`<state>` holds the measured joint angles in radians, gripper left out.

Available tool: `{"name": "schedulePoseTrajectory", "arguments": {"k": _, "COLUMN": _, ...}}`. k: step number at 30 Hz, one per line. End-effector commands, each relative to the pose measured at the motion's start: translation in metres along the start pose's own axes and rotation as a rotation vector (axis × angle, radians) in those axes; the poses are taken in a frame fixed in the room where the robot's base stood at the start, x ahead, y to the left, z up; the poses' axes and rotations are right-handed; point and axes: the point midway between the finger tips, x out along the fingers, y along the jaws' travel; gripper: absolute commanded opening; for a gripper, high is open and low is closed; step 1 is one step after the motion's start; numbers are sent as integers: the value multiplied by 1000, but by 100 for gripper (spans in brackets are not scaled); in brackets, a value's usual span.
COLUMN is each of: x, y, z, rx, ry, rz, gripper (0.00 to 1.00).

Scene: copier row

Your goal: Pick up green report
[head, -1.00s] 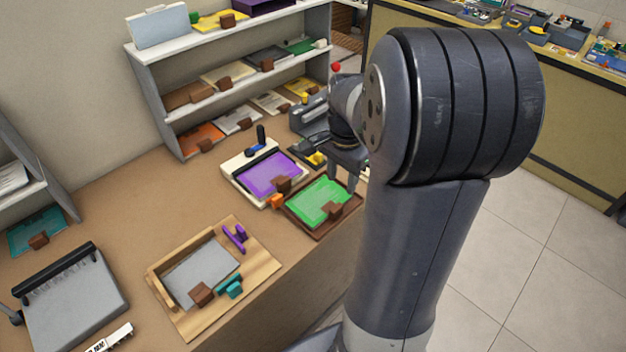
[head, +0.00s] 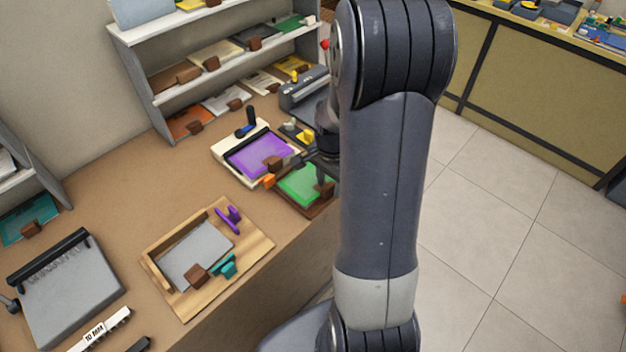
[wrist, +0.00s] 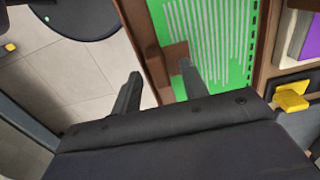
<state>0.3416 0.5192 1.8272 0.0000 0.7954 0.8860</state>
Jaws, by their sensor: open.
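The green report (head: 298,184) lies in a brown wooden tray (head: 312,213) near the counter's front edge, with a brown block (head: 325,189) at its near right corner. In the wrist view the green report (wrist: 215,40) shows pale lines, and the brown block (wrist: 176,57) sits at its left edge. My gripper (wrist: 160,82) is open, its two fingers apart on either side of the block as seen in that view. Whether the fingers touch anything cannot be told. In the head view my arm hides part of the gripper and the tray's right end.
A wooden board (head: 215,258) with a grey sheet lies further left. Shelves (head: 220,90) stand behind. Open floor (head: 480,240) is at right.

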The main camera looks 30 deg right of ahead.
Motion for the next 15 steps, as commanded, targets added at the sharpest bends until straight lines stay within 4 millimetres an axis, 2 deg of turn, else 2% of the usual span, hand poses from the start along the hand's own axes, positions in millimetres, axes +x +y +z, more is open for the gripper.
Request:
{"name": "schedulePoseTrajectory", "arguments": {"k": 6, "x": 1, "y": 0, "z": 0, "rx": 0, "ry": 0, "rz": 0, "gripper": 42}}
{"name": "schedulePoseTrajectory", "arguments": {"k": 15, "x": 1, "y": 0, "z": 0, "rx": 0, "ry": 0, "rz": 0, "gripper": 18}}
